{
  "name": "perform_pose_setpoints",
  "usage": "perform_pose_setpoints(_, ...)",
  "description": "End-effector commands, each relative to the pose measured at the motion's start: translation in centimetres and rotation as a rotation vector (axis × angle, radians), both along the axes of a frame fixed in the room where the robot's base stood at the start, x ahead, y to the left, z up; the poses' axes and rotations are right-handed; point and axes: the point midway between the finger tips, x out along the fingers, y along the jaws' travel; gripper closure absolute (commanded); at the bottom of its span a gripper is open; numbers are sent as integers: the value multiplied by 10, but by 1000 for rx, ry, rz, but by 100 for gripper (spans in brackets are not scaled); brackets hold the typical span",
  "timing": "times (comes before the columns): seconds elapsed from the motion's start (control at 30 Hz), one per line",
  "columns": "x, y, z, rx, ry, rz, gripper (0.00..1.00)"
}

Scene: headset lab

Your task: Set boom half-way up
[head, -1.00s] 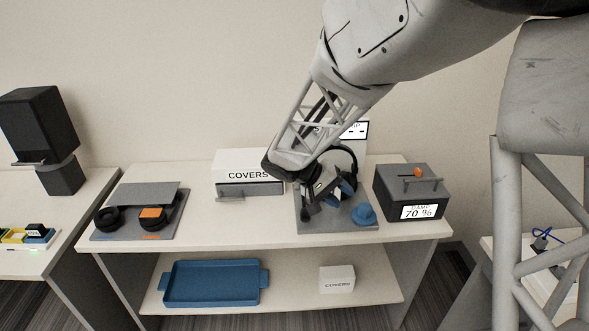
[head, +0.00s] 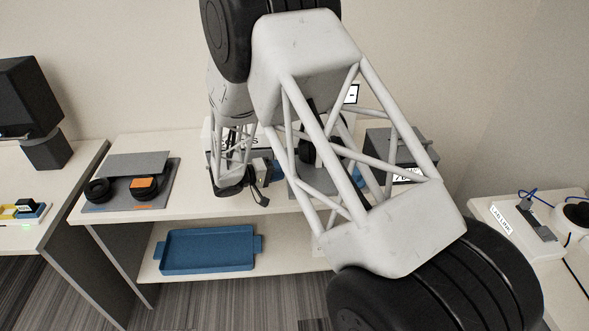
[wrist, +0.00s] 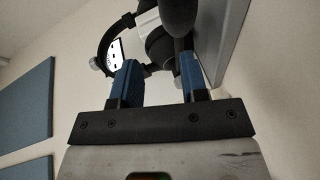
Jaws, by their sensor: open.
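The headset (wrist: 155,45) shows in the wrist view just beyond my fingertips, with its curved band at the left and a dark rounded part (wrist: 178,18) at the top. I cannot tell whether that part is the boom. My gripper (wrist: 160,68) is open, its two blue fingers apart with nothing clearly held between them. In the head view my gripper (head: 266,180) is low at the left of the headset (head: 306,151), which my arm largely covers. The boom cannot be made out surely there.
A grey board (head: 170,188) with two round pads lies on the table at left. The white covers box and grey dial box (head: 385,146) are partly hidden by my arm. A blue tray (head: 208,252) sits on the lower shelf.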

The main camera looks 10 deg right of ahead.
Motion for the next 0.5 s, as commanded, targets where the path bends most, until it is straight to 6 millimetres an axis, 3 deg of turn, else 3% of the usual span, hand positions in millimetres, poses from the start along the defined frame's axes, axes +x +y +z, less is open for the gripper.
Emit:
perform_pose_setpoints(0.2,9,16,-19,-31,-34,44,59)
perform_pose_setpoints(0.5,10,17,-21,-34,-38,47,59)
